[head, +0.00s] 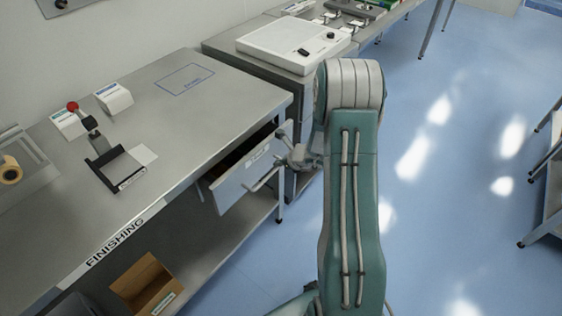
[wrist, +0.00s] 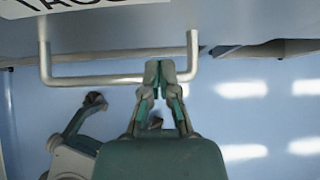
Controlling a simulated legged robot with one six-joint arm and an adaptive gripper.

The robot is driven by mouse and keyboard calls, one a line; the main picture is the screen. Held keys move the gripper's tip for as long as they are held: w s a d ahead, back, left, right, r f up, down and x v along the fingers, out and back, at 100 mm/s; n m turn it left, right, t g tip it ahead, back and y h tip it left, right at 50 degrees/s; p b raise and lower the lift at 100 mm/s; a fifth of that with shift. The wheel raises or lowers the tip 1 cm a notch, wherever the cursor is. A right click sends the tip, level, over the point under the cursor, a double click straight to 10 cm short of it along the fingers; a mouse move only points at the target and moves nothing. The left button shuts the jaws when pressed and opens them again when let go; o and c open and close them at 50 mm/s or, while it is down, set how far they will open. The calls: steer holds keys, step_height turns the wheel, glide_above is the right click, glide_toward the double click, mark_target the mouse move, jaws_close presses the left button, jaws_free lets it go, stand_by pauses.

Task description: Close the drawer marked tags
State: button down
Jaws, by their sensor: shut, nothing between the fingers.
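The drawer (head: 232,192) under the finishing bench stands open, its grey front pulled out from the bench and its dark inside showing. Its bar handle (head: 262,181) sticks out from the front. In the wrist view the drawer front (wrist: 230,22) runs along the top, with a cut-off label (wrist: 75,22) that seems to read TAGS, and the handle (wrist: 95,80) below it. My gripper (wrist: 160,68) is shut and empty, its fingertips overlapping the right part of the handle in the picture. I cannot tell whether they touch it. In the head view my gripper (head: 284,148) is beside the drawer's right end.
A cardboard box (head: 147,286) sits on the lower shelf. Another bench with a white panel (head: 292,44) stands behind.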

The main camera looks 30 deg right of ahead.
steer(key=shift+w+d, duration=0.15)
steer(key=shift+w, duration=0.15)
steer(key=shift+a, duration=0.35)
steer(key=shift+w+a, duration=0.2)
steer(key=shift+w, duration=0.05)
steer(key=w+a, duration=0.1)
steer(key=w, duration=0.4)
steer(key=w+a, duration=0.1)
steer(key=w, duration=0.1)
steer(key=shift+w+a, duration=0.25)
steer(key=shift+a, duration=0.1)
steer(key=shift+w+a+r, duration=0.1)
steer(key=shift+w+a, duration=0.1)
steer(key=shift+w, duration=0.1)
steer(key=shift+r, duration=0.1)
